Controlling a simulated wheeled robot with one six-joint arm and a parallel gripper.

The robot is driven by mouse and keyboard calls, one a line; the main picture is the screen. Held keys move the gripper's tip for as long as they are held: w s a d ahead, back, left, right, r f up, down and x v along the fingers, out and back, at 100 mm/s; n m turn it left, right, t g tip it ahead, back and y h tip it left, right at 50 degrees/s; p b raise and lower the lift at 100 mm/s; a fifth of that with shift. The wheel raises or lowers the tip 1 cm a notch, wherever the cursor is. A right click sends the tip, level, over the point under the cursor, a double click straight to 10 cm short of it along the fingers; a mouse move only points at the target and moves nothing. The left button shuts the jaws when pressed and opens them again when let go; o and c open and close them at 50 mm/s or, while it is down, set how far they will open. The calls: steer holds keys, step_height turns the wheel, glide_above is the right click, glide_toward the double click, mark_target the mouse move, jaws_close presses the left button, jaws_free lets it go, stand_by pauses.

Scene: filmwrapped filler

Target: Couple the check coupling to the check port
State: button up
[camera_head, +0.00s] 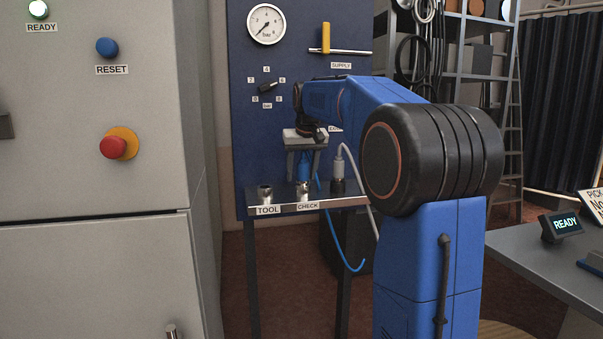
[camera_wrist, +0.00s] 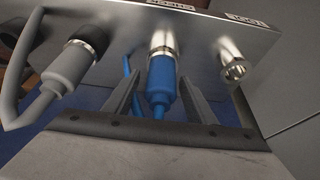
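The blue check coupling (camera_wrist: 161,82) stands at the metal check port (camera_wrist: 162,42) in the wrist view, in line with it and apparently touching it. I cannot tell whether it is locked. In the head view the coupling (camera_head: 304,171) shows just above the port (camera_head: 303,188), over the CHECK label. My gripper (camera_head: 304,164) points down around the coupling. In the wrist view my gripper (camera_wrist: 160,95) has its two fingers on either side of the blue body, with a visible gap on each side, so it is open.
The empty tool port (camera_wrist: 233,66) is beside the check port on the metal shelf (camera_head: 277,204). A grey coupling (camera_wrist: 70,66) with a grey hose sits on the other side. A blue hose (camera_head: 342,258) hangs below the shelf. The blue panel (camera_head: 250,110) rises behind.

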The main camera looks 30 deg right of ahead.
steer(key=shift+r, duration=0.1)
steer(key=v, duration=1.7)
steer(key=shift+s, duration=0.15)
steer(key=s+a+f+n, duration=0.1)
steer(key=s+a+f, duration=0.5)
steer(key=s+f, duration=0.25)
steer(key=s+a+f+n, duration=0.1)
steer(key=s+a+f, duration=0.5)
steer(key=s+f, duration=0.25)
steer(key=s+a+f, duration=0.2)
steer(key=s+f, duration=0.7)
steer(key=f, duration=0.2)
steer(key=s+a+f+n+y, duration=0.1)
steer(key=s+a+f, duration=0.2)
steer(key=s+f, duration=0.6)
step_height(320, 180, down, 3)
steer(key=shift+f+t, duration=0.1)
steer(key=shift+t, duration=0.2)
steer(key=shift+a, duration=0.15)
